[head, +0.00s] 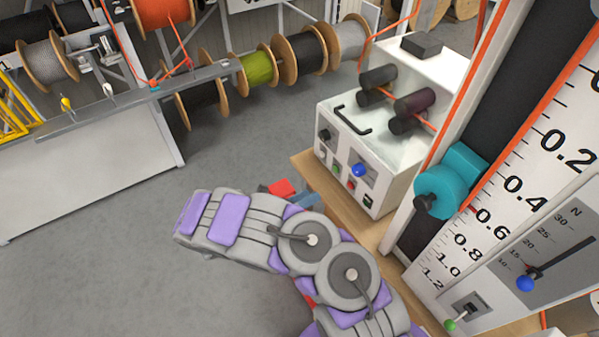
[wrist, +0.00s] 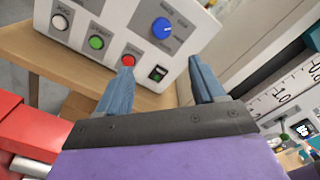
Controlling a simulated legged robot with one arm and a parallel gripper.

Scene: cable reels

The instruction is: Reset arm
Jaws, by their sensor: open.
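My gripper (wrist: 160,66) is open and empty, with two blue-grey fingers apart in the wrist view. The white control box (head: 345,150) is just beyond the fingertips. Its front carries a blue knob (wrist: 161,28), a white button (wrist: 60,22), a green button (wrist: 96,42), a red button (wrist: 128,60) and a dark rocker switch (wrist: 157,73). The left fingertip overlaps the red button in the picture; I cannot tell whether they touch. In the head view my grey and purple arm is bent low in front and hides most of the gripper.
The box stands on a wooden bench (head: 310,172). Cable reels (head: 300,55) line the back. Grey floor (head: 90,270) is clear at left.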

